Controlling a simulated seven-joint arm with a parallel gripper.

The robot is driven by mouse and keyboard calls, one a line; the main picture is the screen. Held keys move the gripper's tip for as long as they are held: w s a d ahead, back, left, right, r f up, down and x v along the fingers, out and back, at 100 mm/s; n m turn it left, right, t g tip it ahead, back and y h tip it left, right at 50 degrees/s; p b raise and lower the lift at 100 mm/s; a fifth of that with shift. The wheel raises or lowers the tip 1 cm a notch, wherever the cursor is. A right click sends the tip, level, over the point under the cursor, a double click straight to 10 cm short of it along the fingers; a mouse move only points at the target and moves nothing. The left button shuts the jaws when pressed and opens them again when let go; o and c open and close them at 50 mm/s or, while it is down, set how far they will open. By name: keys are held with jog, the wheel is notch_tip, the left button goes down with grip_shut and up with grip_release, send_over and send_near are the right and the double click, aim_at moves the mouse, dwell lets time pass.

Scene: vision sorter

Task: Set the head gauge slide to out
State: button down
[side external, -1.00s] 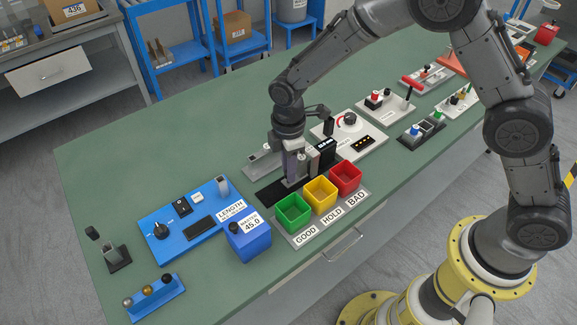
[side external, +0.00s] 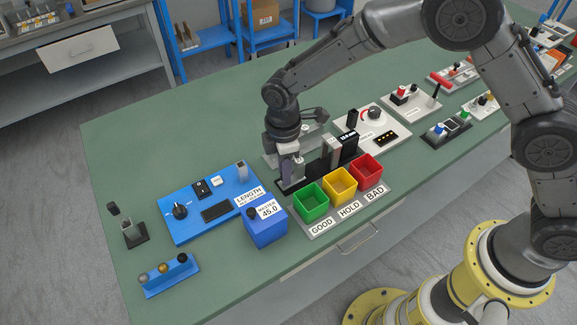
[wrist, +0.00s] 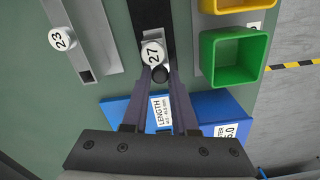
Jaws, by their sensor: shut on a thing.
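The head gauge is a long black rail (wrist: 149,14) with a slide on it. A white-topped part (wrist: 153,53) marked 27 sits right beside the knob. The slide's body is mostly hidden by my fingers.
A green bin (side external: 311,204), a yellow bin (side external: 341,186) and a red bin (side external: 367,171) stand in front of the rail. A blue LENGTH gauge (side external: 210,207) lies to the left. A grey rail (wrist: 84,45) with a part marked 23 runs alongside.

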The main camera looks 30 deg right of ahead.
jog(key=c, duration=1)
grip_release()
jog(key=shift+a+r, duration=0.1)
jog(key=shift+a, duration=0.3)
jog(key=shift+c, duration=0.2)
jog(key=o, duration=0.3)
jog(key=shift+d, duration=0.15)
jog(key=shift+o, duration=0.2)
notch_tip(320, 180, up, 14)
jog(key=shift+d, duration=0.1)
